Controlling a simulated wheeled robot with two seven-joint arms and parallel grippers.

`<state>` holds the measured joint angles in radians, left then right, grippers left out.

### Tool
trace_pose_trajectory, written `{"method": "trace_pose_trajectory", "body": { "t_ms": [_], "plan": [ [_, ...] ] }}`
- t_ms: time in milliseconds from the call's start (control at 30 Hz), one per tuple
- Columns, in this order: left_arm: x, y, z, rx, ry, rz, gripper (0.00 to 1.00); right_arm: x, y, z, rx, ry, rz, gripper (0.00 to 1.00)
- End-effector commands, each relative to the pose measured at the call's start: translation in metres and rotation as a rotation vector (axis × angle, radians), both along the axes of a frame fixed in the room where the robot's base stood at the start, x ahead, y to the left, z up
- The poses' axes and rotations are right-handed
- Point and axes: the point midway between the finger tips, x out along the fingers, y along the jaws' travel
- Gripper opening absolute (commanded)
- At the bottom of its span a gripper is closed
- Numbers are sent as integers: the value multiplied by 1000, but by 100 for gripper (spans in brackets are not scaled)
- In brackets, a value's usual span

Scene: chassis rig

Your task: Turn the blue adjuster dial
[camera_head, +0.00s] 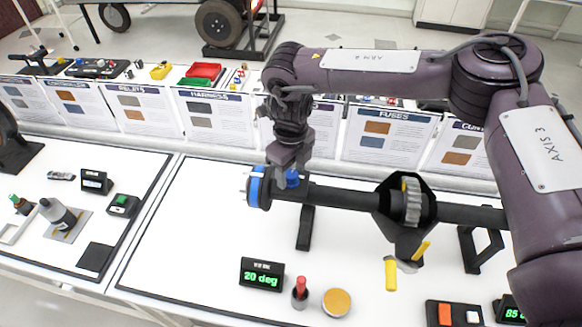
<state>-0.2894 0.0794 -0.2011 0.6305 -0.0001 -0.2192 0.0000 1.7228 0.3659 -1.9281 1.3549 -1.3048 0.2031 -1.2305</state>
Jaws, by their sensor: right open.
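A larger blue ring (257,187) is around the bar's end, just left of the dial. My right gripper (286,173) reaches down from above at the dial, its fingers open. The fingers hide part of the dial, and I cannot tell whether they touch it. A small display (262,275) in front of the bar reads 20 deg in green. My left gripper is not in view.
The bar rests on black stands (306,228) and carries a dark housing with a gear (412,203). A red-topped item (300,293) and an orange-topped round item (337,302) stand in front. Information boards (386,135) line the back.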

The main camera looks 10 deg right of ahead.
Motion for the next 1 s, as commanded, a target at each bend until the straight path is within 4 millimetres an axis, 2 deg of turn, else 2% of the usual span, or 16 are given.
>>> {"method": "trace_pose_trajectory", "body": {
  "t_ms": [133, 467, 767, 1000],
  "plan": [
    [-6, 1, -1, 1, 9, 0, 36, 0, 0, 0, 0, 0, 0, 52],
    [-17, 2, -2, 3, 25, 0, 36, 0, 0, 0, -1, -1, 0, 8],
    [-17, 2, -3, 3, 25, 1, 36, 0, 0, 0, -1, -1, 31, 7],
    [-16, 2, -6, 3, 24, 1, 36, 1, 0, 0, -1, -1, 160, 7]
  ]
}}
